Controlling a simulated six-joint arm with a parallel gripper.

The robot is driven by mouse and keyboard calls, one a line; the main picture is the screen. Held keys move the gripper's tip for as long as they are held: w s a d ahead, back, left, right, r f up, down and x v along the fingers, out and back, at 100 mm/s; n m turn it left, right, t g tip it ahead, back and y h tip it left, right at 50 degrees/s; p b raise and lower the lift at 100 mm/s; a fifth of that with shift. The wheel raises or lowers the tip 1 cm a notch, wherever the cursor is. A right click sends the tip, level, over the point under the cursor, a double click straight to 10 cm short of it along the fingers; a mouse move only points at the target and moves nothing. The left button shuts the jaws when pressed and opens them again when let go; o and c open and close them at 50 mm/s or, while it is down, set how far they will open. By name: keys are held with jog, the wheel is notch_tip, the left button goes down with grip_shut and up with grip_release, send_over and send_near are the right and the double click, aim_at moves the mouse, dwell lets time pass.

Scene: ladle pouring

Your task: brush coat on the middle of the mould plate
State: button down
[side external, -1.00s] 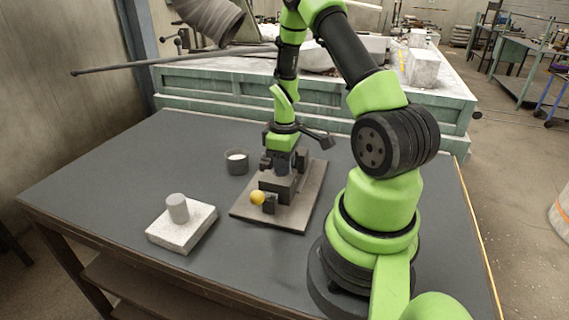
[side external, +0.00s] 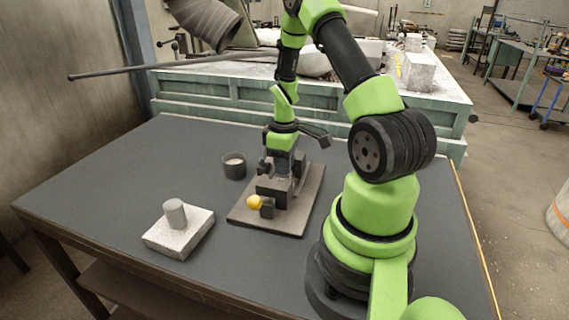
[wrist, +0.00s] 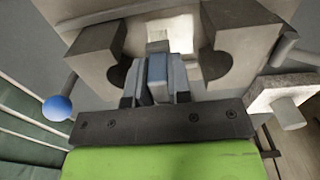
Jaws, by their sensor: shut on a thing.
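The brown-grey mould plate (side external: 290,226) lies on the dark table in the side view, bearing dark grey mould blocks (side external: 277,184). My gripper (side external: 283,166) points down over the blocks. In the wrist view my gripper (wrist: 156,82) is shut on a blue-grey handle, which I take for the brush (wrist: 158,67). A pale patch (wrist: 158,42) lies just beyond it, between a left mould block (wrist: 95,60) and a right mould block (wrist: 245,42), each with a rounded hollow. I cannot tell whether the brush touches the plate.
A small dark pot (side external: 235,168) with pale contents stands behind the plate's left side. A whitish slab (side external: 180,237) bearing a grey cylinder (side external: 175,213) lies front left. A yellow ball (side external: 254,202) sits at the blocks; the wrist view shows a blue ball (wrist: 57,108).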

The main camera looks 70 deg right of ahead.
jog(key=shift+a+r, duration=0.45)
jog(key=shift+r, duration=0.35)
notch_tip(320, 180, up, 10)
dwell(0.3)
jog(key=w+a, duration=0.3)
jog(key=a, duration=0.7)
jog(key=w+a+r, duration=0.1)
jog(key=w+a, duration=0.3)
jog(key=a, duration=0.6)
jog(key=shift+a, duration=0.3)
